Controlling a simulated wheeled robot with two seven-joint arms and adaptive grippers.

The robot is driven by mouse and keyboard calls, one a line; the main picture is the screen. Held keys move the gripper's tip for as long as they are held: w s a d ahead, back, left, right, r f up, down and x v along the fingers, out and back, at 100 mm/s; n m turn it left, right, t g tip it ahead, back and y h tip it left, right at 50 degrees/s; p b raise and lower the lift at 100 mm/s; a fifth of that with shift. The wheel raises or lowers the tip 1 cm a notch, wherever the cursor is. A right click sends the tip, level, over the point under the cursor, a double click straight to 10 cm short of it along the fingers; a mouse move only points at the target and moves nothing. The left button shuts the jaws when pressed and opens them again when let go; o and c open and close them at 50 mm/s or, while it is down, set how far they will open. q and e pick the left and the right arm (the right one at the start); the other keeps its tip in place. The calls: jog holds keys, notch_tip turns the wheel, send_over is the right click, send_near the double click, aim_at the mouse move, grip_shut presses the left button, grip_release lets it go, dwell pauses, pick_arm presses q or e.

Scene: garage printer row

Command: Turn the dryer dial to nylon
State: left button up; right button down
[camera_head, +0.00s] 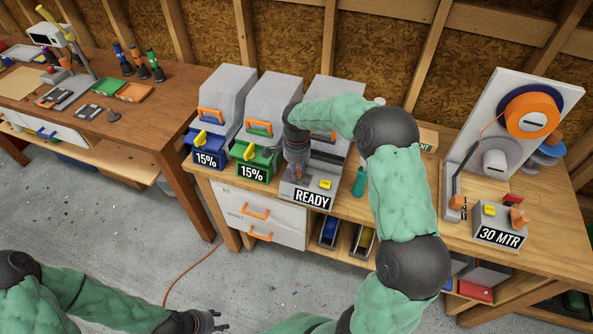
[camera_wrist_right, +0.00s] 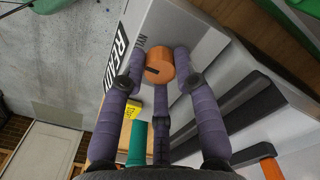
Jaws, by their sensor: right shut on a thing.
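The grey dryer with the READY display (camera_head: 312,199) stands on the right bench at the end of a row of machines. Its orange dial (camera_wrist_right: 159,66) shows in the right wrist view with a dark pointer mark. Letters beginning "NY" are printed beside it, partly cut off. My right gripper (camera_head: 298,178) reaches down over this dryer, and in the wrist view its purple fingers (camera_wrist_right: 160,85) are shut around the dial. The gripper hides the dial in the head view. My left gripper (camera_head: 222,325) is low at the bottom edge, away from the bench; its opening is unclear.
Two similar machines, blue (camera_head: 206,158) and green (camera_head: 252,172), both reading 15%, stand to the left. A yellow button (camera_head: 325,184) and a teal bottle (camera_head: 359,182) are close to my right gripper. A spool stand (camera_head: 510,120) and a 30 MTR box (camera_head: 500,237) are at right.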

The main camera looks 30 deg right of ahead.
aim_at(298, 171)
jog(key=shift+w+d+r+m, duration=0.15)
jog(key=shift+d+r+m, duration=0.05)
jog(key=shift+m, duration=0.1)
dwell(0.4)
jog(key=c, duration=1)
grip_release()
jog(key=shift+o, duration=0.3)
jog(key=shift+d+f, duration=0.1)
jog(key=shift+f, duration=0.05)
notch_tip(298, 171, up, 12)
